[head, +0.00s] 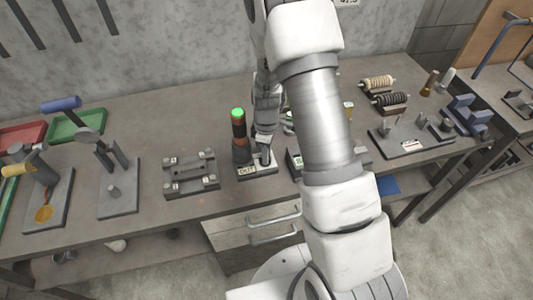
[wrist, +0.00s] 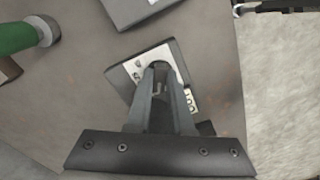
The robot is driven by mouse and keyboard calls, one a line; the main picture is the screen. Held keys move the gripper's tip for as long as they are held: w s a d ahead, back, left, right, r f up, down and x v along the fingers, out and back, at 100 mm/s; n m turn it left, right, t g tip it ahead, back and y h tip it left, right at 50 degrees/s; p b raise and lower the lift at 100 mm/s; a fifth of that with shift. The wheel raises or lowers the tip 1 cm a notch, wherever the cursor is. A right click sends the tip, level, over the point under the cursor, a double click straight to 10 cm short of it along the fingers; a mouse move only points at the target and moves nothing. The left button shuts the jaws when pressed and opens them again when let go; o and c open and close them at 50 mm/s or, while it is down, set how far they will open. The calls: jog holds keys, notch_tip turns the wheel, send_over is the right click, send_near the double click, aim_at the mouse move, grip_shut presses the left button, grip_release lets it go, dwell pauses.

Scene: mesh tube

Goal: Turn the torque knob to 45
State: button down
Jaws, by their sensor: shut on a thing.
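My gripper (wrist: 160,74) reaches down over a small dark base plate (wrist: 122,84) with white labels. Its fingers are shut on what looks like the torque knob; the fingers hide most of it, and its pointer and scale cannot be read. In the head view my gripper (head: 264,146) is at the right part of the labelled fixture (head: 247,171), just beside an orange and black post with a lit green top (head: 238,113). A display (head: 347,2) at the top edge, partly cut off, seems to read 47.5.
A slotted grey fixture (head: 191,175) stands left of the labelled one. Stands with levers, a green tray (head: 77,125) and a red tray (head: 22,135) are further left. Coils (head: 378,83) and a pegged plate (head: 411,143) are right. My arm hides part of the bench.

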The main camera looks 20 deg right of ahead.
jog(key=shift+m, duration=0.4)
jog(key=shift+f+m+b, duration=0.1)
jog(key=shift+m+b, duration=0.7)
jog(key=shift+m, duration=0.1)
jog(key=m+b, duration=0.1)
jog(key=m, duration=0.3)
jog(key=shift+a+m+b, duration=0.1)
jog(key=shift+m+b, duration=0.2)
jog(key=shift+b, duration=0.05)
jog(key=m, duration=0.3)
jog(key=shift+a+m+b, duration=0.1)
jog(key=shift+m+b, duration=0.2)
jog(key=shift+b, duration=0.1)
jog(key=m, duration=0.3)
jog(key=shift+m, duration=0.3)
jog(key=m, duration=0.4)
jog(key=shift+a+r+m, duration=0.1)
jog(key=shift+r+m, duration=0.1)
jog(key=shift+m, duration=0.1)
jog(key=m+p, duration=0.1)
jog(key=m, duration=0.3)
jog(key=shift+m, duration=0.4)
